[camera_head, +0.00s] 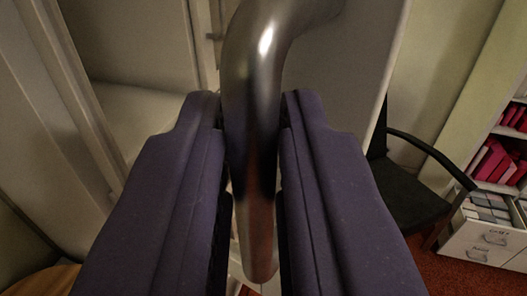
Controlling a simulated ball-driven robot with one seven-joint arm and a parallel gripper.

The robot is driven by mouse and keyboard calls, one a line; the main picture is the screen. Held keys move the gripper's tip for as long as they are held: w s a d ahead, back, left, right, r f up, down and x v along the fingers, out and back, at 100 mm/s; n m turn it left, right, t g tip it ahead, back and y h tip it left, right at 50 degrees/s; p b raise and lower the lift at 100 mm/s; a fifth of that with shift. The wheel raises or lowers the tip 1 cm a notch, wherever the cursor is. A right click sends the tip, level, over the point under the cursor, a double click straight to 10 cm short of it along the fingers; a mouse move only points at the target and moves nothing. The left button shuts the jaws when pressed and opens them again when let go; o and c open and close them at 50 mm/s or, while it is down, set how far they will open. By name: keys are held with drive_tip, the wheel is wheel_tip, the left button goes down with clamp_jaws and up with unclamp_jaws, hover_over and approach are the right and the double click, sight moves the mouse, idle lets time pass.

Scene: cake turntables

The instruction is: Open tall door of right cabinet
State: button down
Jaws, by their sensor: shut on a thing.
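My gripper (252,125) fills the middle of the head camera view, with a purple finger on each side. It is shut on a shiny metal bar handle (258,75) that runs down between the fingers and curves to the upper right. The handle's upper end meets a pale door panel (350,65) behind it. The door stands at an angle, with the cabinet's pale interior (140,50) showing to its left. A shelf (135,115) shows low in that interior. The fingers hide part of the door and the cabinet's lower part.
A black chair with an armrest (425,150) stands to the right, behind the door edge. Further right is a shelf with pink-red binders (495,160) above pale drawers (485,243). Red carpet (455,277) shows at the lower right.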

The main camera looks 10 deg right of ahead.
drive_tip(key=shift+a+r, duration=0.2)
drive_tip(key=shift+r, duration=0.15)
drive_tip(key=c, duration=1.3)
unclamp_jaws()
drive_tip(key=shift+a, duration=0.1)
drive_tip(key=shift+o, duration=0.2)
drive_tip(key=shift+s+f, duration=0.1)
drive_tip(key=shift+f, duration=0.15)
drive_tip(key=s, duration=0.7)
drive_tip(key=shift+s+a, duration=0.25)
drive_tip(key=shift+a, duration=0.1)
